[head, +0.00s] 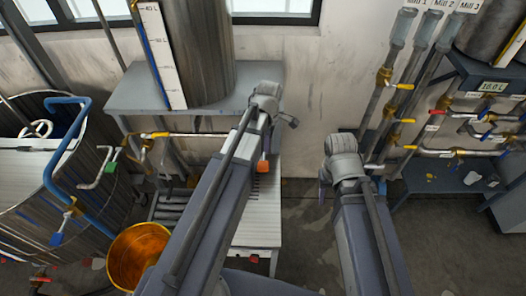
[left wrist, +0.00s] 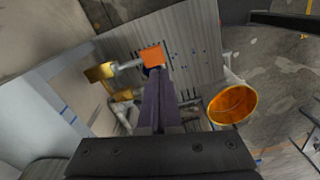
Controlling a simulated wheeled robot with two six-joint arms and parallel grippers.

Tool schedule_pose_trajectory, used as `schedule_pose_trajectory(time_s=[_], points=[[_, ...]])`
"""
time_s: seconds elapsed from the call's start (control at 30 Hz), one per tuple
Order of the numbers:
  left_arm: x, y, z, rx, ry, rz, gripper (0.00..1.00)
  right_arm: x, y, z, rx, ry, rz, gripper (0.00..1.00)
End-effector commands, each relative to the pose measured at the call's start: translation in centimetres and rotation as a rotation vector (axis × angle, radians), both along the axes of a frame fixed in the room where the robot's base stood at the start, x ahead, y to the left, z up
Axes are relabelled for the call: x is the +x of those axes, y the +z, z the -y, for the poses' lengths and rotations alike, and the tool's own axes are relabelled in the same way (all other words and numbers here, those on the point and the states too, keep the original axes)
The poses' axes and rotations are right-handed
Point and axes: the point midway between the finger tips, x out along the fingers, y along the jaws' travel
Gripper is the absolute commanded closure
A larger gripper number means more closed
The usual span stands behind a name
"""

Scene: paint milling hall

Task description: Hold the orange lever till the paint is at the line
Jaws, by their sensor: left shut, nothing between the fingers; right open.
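The orange lever (head: 263,167) shows beside my left forearm, and its square orange end (left wrist: 153,56) is in the left wrist view. My left gripper (left wrist: 156,74) is shut and empty, its fingertips right at the lever's near side; whether they touch I cannot tell. In the head view my forearm hides those fingers. A white scale board (head: 162,54) with litre marks and a blue strip along its left side stands by the grey tank (head: 205,45). No clear paint line shows. My right gripper (head: 323,188) is open, mostly hidden behind its wrist, away from the lever.
A bucket (head: 138,258) with an orange inside stands on the floor at lower left, also in the left wrist view (left wrist: 232,104). A large vat (head: 110,205) with blue and green handled pipes is left. Valve pipes (head: 404,90) line the right wall. Floor between is clear.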

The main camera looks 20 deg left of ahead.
Motion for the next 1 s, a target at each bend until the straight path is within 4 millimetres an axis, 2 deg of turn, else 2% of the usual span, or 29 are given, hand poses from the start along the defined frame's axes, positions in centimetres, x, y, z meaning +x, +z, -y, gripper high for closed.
schedule_pose_trajectory(time_s=[0.03,0.1,0.3,0.77,1.0], points=[[0.6,1.2,-0.6,-0.003,0.063,0.002,1.00,0.0,1.2,0.0,0.000,-0.001,0.000,0.50],[1.0,1.7,-1.2,-0.005,0.137,0.005,1.00,0.0,1.7,0.0,0.000,-0.002,0.000,0.50],[1.4,2.2,-1.9,-0.009,0.238,0.008,1.00,0.0,2.2,0.0,0.001,-0.003,-0.001,0.50],[1.4,1.8,-1.9,-0.009,0.242,0.008,1.00,0.0,1.9,0.0,0.000,-0.002,0.000,0.50],[1.4,0.1,-1.9,-0.009,0.241,0.008,1.00,0.0,0.2,0.0,-0.001,0.006,0.000,0.50]])
